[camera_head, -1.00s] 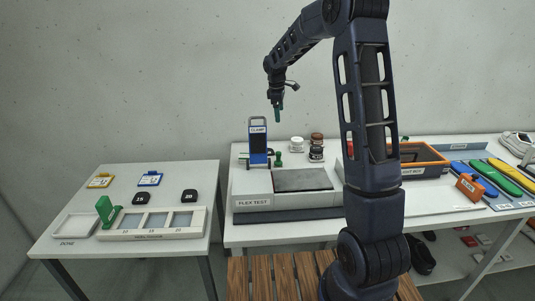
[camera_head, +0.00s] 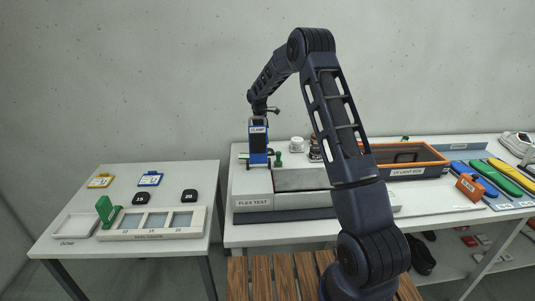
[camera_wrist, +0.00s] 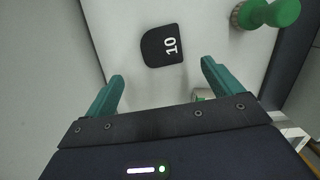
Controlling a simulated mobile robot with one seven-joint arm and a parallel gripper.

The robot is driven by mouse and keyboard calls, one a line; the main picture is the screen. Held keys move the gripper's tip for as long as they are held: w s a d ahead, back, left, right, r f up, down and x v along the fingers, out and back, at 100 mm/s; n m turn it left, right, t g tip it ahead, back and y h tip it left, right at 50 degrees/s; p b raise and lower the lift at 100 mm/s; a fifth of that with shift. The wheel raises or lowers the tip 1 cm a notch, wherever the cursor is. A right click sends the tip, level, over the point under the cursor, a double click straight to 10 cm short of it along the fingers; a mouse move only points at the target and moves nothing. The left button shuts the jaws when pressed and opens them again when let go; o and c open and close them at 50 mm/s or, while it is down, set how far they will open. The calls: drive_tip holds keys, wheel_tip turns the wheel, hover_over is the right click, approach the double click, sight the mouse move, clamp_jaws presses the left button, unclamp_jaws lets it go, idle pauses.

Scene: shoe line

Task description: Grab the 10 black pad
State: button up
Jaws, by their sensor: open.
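The black pad marked 10 (camera_wrist: 163,45) lies flat on a pale surface in the wrist view, its number turned sideways. My gripper (camera_wrist: 162,70) is open and empty, with one green finger on each side of the picture. The pad sits ahead of and between the fingertips, apart from them. In the head view my gripper's fingers are hidden around the blue clamp (camera_head: 258,143) on the flex test unit (camera_head: 255,203). I cannot make out this pad in the head view.
A green knob (camera_wrist: 270,13) stands close to the pad's right in the wrist view. The left table holds two other black pads (camera_head: 140,198) (camera_head: 189,196), a white frame tray (camera_head: 110,237) and a green clip (camera_head: 105,209). White and dark jars (camera_head: 297,144) stand behind the flex test unit.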

drive_tip(key=shift+d+f, duration=0.25)
drive_tip(key=shift+f, duration=1.05)
drive_tip(key=shift+d+f, duration=0.2)
drive_tip(key=shift+f, duration=1.1)
drive_tip(key=shift+d+f, duration=0.25)
drive_tip(key=shift+f, duration=1.05)
drive_tip(key=c, duration=1.1)
drive_tip(key=shift+r, duration=0.1)
